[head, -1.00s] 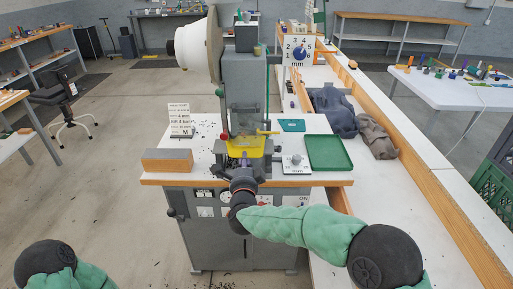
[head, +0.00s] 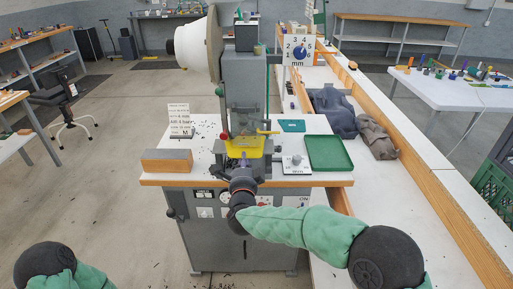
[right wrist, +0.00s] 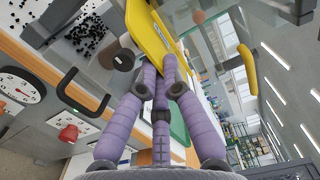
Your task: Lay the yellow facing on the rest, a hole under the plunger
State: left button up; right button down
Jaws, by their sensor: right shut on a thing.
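The yellow facing (head: 243,146) is at the front of the grey press (head: 246,95), in the work area below its head. It also shows in the right wrist view (right wrist: 150,36) as a flat yellow piece. My right gripper (head: 243,163) reaches in from the front and is shut on the facing's near edge. In the right wrist view its purple fingers (right wrist: 161,68) come together at that edge. The rest under the facing and the plunger tip cannot be made out clearly, so I cannot tell how a hole lines up. My left gripper is out of view.
A wooden block (head: 167,161) and a sign (head: 180,121) stand left on the press table. A green tray (head: 325,153) and a small plate with a knob (head: 295,164) lie right. A yellow handle (right wrist: 262,57) is beside the facing. Small black bits lie scattered.

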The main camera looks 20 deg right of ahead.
jog(key=shift+f+b, duration=0.1)
jog(key=shift+b, duration=0.5)
dwell(0.7)
dwell(0.6)
jog(key=c, duration=1.3)
grip_release()
jog(key=v, duration=0.7)
jog(key=shift+w+a, duration=0.1)
